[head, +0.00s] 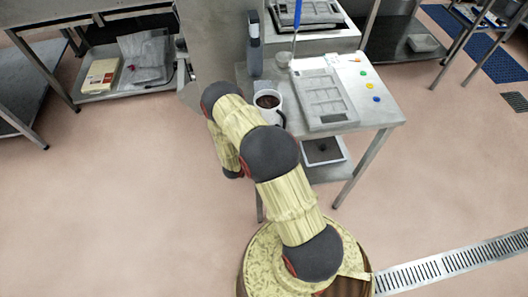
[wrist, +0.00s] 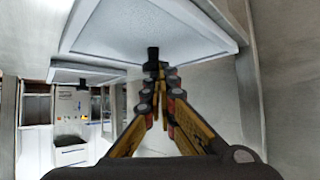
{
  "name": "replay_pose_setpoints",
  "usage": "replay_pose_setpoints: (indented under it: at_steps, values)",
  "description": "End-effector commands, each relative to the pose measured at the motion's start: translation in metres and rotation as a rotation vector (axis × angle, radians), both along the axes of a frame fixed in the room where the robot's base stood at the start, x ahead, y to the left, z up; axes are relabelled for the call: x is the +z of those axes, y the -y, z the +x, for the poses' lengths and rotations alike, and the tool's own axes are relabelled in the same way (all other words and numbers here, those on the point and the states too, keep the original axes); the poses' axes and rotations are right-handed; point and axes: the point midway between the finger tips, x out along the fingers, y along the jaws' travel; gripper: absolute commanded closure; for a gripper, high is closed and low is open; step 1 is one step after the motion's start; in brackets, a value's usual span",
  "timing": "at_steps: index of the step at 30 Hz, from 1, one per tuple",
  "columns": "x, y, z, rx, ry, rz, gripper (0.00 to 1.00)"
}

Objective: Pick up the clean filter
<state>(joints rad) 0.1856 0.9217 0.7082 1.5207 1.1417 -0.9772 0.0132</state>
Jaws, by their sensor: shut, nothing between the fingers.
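I take the clean filter to be the white framed panel (wrist: 150,28) with a pale speckled face, large at the top of the wrist view. A small black tab (wrist: 153,54) stands out from its near edge. My gripper (wrist: 160,72) is shut and empty, its fingertips just below the tab. I cannot tell whether they touch it. In the head view a white framed square with a dark knob (head: 322,151) lies on the lower shelf of the steel table; it may be the same filter. My gripper is hidden behind my arm there.
The steel table (head: 385,110) holds a grey mould tray (head: 325,98), a mug of dark brown contents (head: 268,100) and small coloured discs. A second white panel (wrist: 85,74) with a dark tab shows farther off. The floor at left is clear.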

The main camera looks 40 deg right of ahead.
Motion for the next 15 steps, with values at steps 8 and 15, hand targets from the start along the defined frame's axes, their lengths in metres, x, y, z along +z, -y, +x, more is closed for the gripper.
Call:
replay_pose_setpoints:
  at_steps: [8, 15]
  values:
    - [-0.003, -0.013, -0.006, 0.003, -0.009, 0.005, 1.0]
    - [-0.003, -0.051, -0.015, 0.003, -0.01, 0.006, 1.0]
